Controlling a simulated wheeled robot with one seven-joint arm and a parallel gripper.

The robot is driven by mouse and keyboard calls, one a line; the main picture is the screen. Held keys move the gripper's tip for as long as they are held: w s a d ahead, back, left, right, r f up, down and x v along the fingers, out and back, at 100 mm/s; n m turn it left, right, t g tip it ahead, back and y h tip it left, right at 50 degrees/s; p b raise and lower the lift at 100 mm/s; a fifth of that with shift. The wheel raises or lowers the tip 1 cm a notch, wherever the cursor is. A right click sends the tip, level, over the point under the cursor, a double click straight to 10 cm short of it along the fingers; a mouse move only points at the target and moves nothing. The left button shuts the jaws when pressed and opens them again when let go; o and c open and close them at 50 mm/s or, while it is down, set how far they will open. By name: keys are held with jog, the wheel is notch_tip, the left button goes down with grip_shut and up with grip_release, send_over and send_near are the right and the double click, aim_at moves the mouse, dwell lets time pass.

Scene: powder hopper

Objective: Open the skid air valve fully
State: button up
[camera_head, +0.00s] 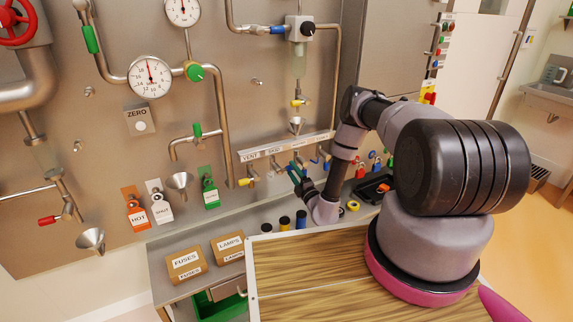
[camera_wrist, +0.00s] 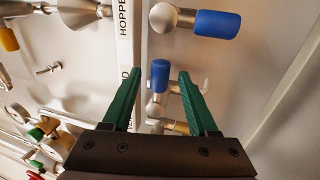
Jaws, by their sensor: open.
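In the wrist view, a valve with a blue handle (camera_wrist: 159,76) sits beside a label ending in D on the white rail. Its handle lies parallel to the rail, with a pale ball-shaped hub at its base. My gripper (camera_wrist: 158,74) is open, with its two green fingers on either side of this handle. I cannot tell whether either finger touches it. In the head view, my gripper (camera_head: 297,169) is at the SKID label (camera_head: 273,149), and its fingers largely hide the valve.
Beside the HOPPER label, another blue handle (camera_wrist: 217,23) points away from the rail. A yellow-handled valve (camera_head: 246,181) hangs under VENT to the left. Several small cylinders (camera_head: 285,222) stand on the ledge below. A black tray (camera_head: 374,189) lies right of my gripper.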

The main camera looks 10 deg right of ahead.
jog(key=shift+x, duration=2.6)
grip_shut()
